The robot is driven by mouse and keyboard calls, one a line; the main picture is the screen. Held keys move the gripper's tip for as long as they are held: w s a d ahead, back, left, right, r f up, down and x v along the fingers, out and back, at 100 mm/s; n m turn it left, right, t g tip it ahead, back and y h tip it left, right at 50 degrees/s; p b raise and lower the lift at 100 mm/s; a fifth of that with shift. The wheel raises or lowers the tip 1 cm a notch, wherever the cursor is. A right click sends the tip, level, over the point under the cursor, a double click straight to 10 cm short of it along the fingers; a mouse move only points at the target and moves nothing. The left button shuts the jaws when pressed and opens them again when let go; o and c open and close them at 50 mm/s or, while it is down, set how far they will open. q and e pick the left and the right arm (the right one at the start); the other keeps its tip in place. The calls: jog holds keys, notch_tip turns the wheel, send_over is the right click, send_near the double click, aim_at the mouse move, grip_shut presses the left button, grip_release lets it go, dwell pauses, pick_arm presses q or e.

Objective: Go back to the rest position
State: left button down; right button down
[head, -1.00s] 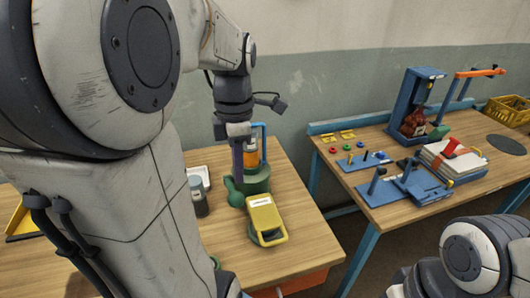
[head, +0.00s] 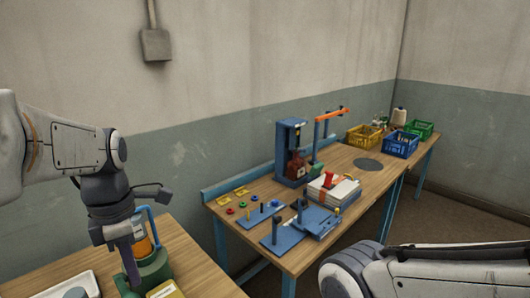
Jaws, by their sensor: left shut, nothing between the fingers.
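My left gripper (head: 131,268) points down over the near table at the lower left. Its fingers look shut, with nothing between them. It appears in front of or beside a green device with an orange part and a blue handle (head: 151,262); I cannot tell whether they touch. My right arm (head: 430,275) lies across the lower right corner, and its gripper is out of view.
The near wooden table (head: 205,275) also holds a grey-white tray (head: 70,287) and a yellow item (head: 165,290). Across a gap, another bench (head: 345,165) holds a blue press (head: 286,150), blue fixtures (head: 275,232), a stack of pale sheets (head: 335,190) and yellow, blue and green crates (head: 400,146).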

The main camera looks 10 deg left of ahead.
pick_arm(q)
jog(key=s+d+f+m, duration=0.2)
jog(key=d+m, duration=0.5)
jog(key=m, duration=0.4)
jog(key=s+d+f+m, duration=0.3)
jog(key=d+m, duration=0.5)
jog(key=m, duration=0.3)
jog(key=s+d+f+m, duration=0.2)
jog(key=s+d+m, duration=0.3)
jog(key=m, duration=0.6)
jog(key=d, duration=0.2)
jog(key=shift+d+f+t+h, duration=0.2)
jog(key=shift+d+t+h, duration=0.1)
jog(key=shift+d+t, duration=0.1)
